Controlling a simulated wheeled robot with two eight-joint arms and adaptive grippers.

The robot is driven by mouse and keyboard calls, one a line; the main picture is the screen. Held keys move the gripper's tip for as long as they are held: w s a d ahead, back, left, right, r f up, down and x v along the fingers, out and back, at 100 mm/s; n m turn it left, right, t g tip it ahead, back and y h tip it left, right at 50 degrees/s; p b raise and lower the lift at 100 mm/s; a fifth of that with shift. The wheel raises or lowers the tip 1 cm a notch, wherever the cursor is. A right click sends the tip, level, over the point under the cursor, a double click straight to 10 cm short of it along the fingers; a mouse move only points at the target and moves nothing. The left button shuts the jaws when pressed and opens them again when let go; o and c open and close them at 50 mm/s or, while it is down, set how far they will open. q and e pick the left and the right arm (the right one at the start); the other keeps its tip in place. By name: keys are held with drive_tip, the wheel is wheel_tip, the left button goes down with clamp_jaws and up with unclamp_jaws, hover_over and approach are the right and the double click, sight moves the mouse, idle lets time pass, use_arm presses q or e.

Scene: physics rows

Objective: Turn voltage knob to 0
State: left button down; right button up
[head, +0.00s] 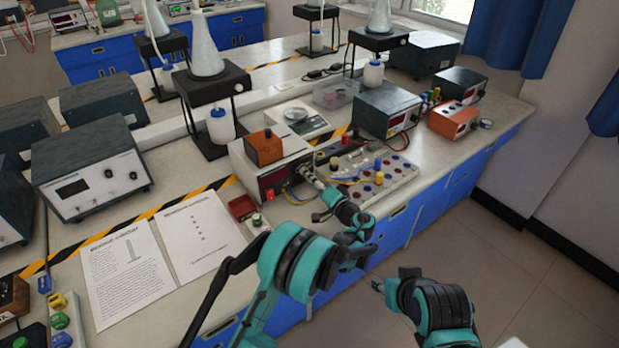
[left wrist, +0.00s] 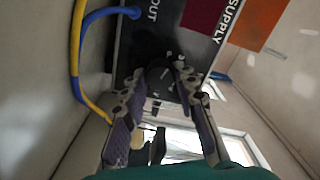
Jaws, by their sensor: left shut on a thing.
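The power supply (head: 270,158) is a pale box with a red display on its dark front, left of centre in the head view. In the left wrist view its black front panel (left wrist: 135,45) carries the words "SUPPLY" and "OUT" and a maroon display. A dark round knob (left wrist: 160,77) sits on this panel, between the fingertips of my left gripper (head: 312,178). This gripper is shut on the knob and hides it in the head view; its pointer and setting cannot be read. My right gripper (head: 378,285) is low in front of the bench, away from the supply; its fingers are unclear.
An orange box (head: 265,148) sits on the supply. Blue and yellow cables (left wrist: 76,50) plug in beside the knob. A terminal board (head: 375,172) stands just right.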

use_arm(q)
drive_tip(key=shift+n, duration=0.5)
drive_tip(key=c, duration=1.2)
unclamp_jaws()
drive_tip(key=shift+a, duration=0.1)
drive_tip(key=shift+r, duration=5)
